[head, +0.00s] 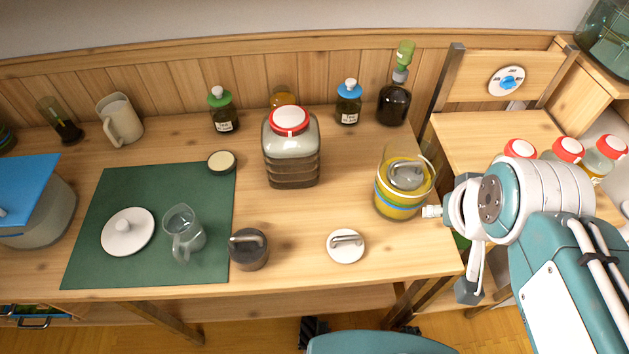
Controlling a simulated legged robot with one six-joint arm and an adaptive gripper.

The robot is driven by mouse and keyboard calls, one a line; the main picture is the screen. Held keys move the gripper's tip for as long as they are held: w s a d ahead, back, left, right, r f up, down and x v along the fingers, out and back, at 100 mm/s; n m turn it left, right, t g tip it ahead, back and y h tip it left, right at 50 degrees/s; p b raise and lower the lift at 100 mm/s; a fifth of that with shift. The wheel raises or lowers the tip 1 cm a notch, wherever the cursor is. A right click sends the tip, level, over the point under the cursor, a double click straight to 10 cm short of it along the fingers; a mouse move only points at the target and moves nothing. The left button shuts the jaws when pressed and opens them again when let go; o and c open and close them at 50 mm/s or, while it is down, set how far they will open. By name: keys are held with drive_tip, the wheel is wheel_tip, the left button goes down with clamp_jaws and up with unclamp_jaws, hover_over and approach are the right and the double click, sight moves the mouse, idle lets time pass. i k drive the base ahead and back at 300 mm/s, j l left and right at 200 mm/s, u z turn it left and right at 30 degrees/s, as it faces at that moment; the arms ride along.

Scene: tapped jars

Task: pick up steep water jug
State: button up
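A clear glass jug (185,236) with a handle stands upright on the right part of the green mat (95,262). A beige jug (121,121) with a handle stands at the back left, near the wooden backboard. I cannot tell from their looks which one is the steep water jug. My gripper (467,237) is at the table's right edge, just right of a glass jar (401,208) with yellow and blue bands. Its two grey fingertips are spread apart with nothing seen between them. It is far from both jugs.
A large ribbed jar (291,160) with a red-white lid stands mid-table. A grey lidded pot (249,251) and a white lid (346,247) lie near the front edge. Dark bottles (223,112) line the back. A blue-covered tub (37,215) is at left.

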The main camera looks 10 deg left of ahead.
sight(182, 225)
drive_tip(key=k+u, duration=0.1)
drive_tip(key=u, duration=0.35)
drive_tip(key=k+u, duration=0.1)
drive_tip(key=u, duration=0.3)
drive_tip(key=k+u, duration=0.1)
drive_tip(key=u, duration=0.35)
drive_tip(key=l+u, duration=0.15)
drive_tip(key=u, duration=0.45)
drive_tip(key=j+z, duration=0.2)
drive_tip(key=z, duration=0.75)
drive_tip(key=i+l+z, duration=0.15)
drive_tip(key=z, duration=0.7)
drive_tip(key=j+u, duration=0.25)
drive_tip(key=u, duration=0.15)
drive_tip(key=l+u, duration=0.1)
drive_tip(key=u, duration=0.35)
drive_tip(key=l+u, duration=0.1)
drive_tip(key=u, duration=0.35)
drive_tip(key=k, duration=0.05)
